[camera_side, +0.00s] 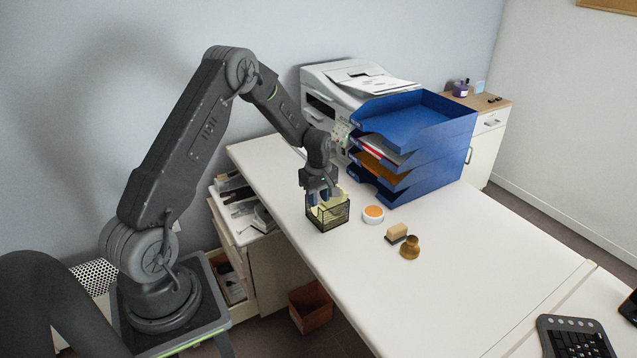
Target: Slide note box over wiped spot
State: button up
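The note box (335,217) is a small black mesh box with yellow notes inside, standing on the white desk (440,275) near its left edge. My gripper (325,200) points down at the box, with its fingers at the box's top and over the notes. The fingertips are small and partly hidden, so I cannot tell whether they are closed on the box or the notes. No wiped spot can be made out on the desk.
Right of the box are a round white dish with an orange top (373,213), a wooden-backed brush or block (396,233) and a brass-coloured stamp (410,247). Blue stacked trays (430,130) and a printer (335,85) stand behind.

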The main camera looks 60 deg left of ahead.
aim_at(318, 222)
notch_tip(318, 222, down, 7)
jog(key=shift+r, duration=0.2)
dwell(0.3)
grip_shut()
dwell(0.4)
